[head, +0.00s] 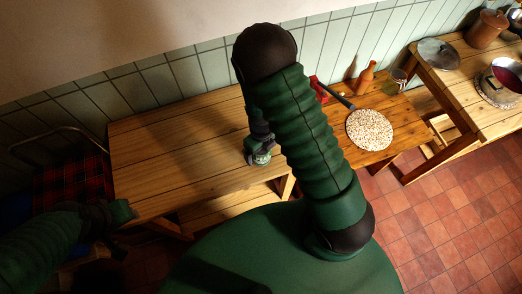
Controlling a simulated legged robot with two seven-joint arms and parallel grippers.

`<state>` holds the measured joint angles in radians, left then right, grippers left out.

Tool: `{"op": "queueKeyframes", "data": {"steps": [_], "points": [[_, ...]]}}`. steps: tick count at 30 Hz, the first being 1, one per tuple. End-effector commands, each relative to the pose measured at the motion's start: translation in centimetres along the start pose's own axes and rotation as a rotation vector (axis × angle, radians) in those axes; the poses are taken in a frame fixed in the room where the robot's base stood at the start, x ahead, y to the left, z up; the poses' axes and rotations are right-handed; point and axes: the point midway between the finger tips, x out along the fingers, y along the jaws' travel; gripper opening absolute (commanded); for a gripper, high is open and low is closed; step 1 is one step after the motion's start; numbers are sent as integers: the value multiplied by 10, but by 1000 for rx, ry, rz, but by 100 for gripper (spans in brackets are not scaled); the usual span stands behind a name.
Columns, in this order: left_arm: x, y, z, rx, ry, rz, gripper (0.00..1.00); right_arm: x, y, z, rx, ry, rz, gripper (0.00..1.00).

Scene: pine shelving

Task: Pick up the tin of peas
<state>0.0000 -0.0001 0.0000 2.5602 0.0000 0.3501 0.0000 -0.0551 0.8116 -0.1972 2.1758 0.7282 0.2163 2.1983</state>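I cannot make out a tin of peas for certain. My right arm rises through the middle of the head view and hides part of the table behind it. The end of that arm, with my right gripper (259,156), shows small and dark with green parts over the table's front edge. Its fingers are too small to read, and I cannot tell whether it holds anything. My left gripper (122,213) is at the table's front left corner, in shadow, and its fingers are unclear. A red thing (318,90) is partly hidden behind my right arm.
The pine table (170,150) is bare on its left. Right of my arm are a speckled round pan (370,130), an orange bottle (365,79) and a glass jar (396,81). A second table (450,88) holds a glass lid (438,53) and pots. A tartan-covered chair (75,185) stands left.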

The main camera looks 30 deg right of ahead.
Motion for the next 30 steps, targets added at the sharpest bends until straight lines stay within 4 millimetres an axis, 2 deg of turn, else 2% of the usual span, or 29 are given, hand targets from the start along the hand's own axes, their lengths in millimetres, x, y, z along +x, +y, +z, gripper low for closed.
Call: {"op": "queueKeyframes", "data": {"steps": [3, 24, 30], "points": [[0, 0, 0, 0, 0, 0, 36, 0, 0, 0, -1, 0, 0, 91], [0, 0, 0, 0, 0, 0, 36, -1, 0, 0, -1, 0, 0, 0], [-1, 0, 0, 0, 0, 0, 36, -2, 0, 0, -1, -1, -1, 0]]}}
